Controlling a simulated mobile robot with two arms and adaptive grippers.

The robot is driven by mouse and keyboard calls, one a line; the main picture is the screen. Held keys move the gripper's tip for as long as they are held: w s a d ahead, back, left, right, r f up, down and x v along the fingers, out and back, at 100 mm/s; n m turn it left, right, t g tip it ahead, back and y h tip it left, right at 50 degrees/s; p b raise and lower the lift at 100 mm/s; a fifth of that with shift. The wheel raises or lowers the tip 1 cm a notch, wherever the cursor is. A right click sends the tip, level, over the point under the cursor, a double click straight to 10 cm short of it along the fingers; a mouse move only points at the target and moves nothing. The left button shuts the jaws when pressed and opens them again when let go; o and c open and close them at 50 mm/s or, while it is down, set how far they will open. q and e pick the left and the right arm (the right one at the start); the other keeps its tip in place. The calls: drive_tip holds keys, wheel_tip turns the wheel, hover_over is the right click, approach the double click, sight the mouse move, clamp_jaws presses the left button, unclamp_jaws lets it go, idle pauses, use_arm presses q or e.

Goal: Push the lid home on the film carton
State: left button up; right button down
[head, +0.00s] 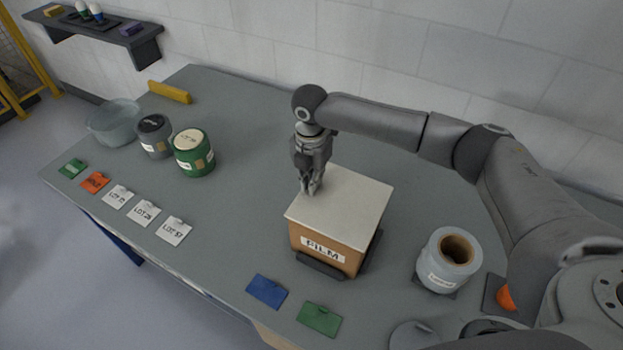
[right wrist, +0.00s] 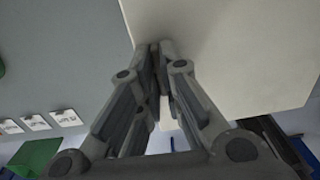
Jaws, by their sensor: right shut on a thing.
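The film carton (head: 325,255) is an orange-brown box with a white FILM label on its front, standing in a dark holder on the table. Its cream lid (head: 345,208) lies flat over the top and also fills the upper right of the right wrist view (right wrist: 235,50). My right gripper (head: 312,190) points down at the lid's left edge, shut on the lid. In the right wrist view its fingertips (right wrist: 155,48) are close together at that edge. The fingers hide the exact contact, and I cannot tell how deep the lid sits. My left gripper is not in view.
A wrapped film roll (head: 447,265) stands right of the carton. Blue (head: 267,291) and green (head: 319,319) cards lie in front. A green canister (head: 194,155), a grey canister (head: 154,138) and a bowl (head: 113,122) stand left. The table between canisters and carton is clear.

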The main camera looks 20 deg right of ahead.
drive_tip(key=shift+f, duration=0.45)
idle(0.6)
drive_tip(key=shift+s+f, duration=0.3)
drive_tip(key=shift+f, duration=0.1)
idle(0.4)
drive_tip(key=c, duration=1.5)
unclamp_jaws()
drive_tip(key=shift+w, duration=0.1)
drive_tip(key=o, duration=0.7)
drive_tip(key=shift+w, duration=0.1)
drive_tip(key=shift+w+r, duration=0.1)
drive_tip(key=shift+r, duration=0.15)
drive_tip(key=shift+r+p, duration=3.45)
